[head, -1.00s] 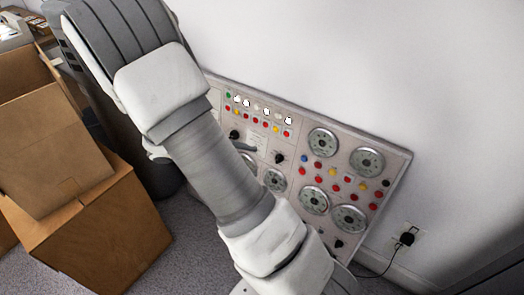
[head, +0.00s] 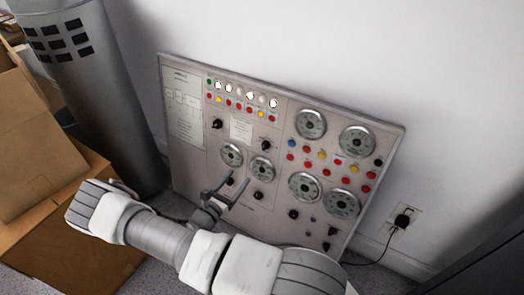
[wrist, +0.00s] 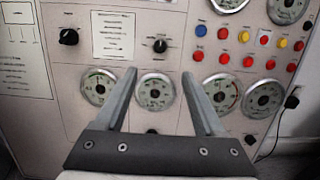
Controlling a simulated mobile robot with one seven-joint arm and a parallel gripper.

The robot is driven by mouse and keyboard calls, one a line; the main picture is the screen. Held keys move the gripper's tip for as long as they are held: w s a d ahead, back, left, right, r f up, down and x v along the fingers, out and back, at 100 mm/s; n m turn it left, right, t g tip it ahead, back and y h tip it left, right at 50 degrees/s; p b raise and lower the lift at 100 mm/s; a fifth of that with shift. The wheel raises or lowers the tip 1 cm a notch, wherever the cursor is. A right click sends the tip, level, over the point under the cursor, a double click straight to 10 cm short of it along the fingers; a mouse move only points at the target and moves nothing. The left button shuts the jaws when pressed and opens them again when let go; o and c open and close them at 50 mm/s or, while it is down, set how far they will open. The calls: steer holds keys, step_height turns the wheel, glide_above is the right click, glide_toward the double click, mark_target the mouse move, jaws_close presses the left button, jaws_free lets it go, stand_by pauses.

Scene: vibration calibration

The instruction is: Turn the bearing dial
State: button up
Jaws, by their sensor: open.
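A grey control panel (head: 185,170) leans against the wall, carrying round gauges and black knobs. I cannot read which one is the bearing dial. In the head view my gripper (head: 238,177) is open and empty in front of the panel's lower middle, near two small gauges, the left one (head: 231,155) and the right one (head: 262,169). In the wrist view the fingers (wrist: 159,74) spread on either side of the right small gauge (wrist: 155,92), with a black knob (wrist: 160,45) just above it. The gripper body partly hides a knob (wrist: 152,131) below. Contact is not clear.
Larger gauges (head: 357,141) and coloured buttons (head: 340,162) fill the panel's right side. Cardboard boxes (head: 40,150) and a grey cylinder (head: 105,110) stand at left. A plug with a cable (head: 402,221) is in the wall at right.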

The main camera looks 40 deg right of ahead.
mark_target(263, 147)
steer(key=b+x, duration=0.3)
steer(key=x, duration=1.4)
jaws_close()
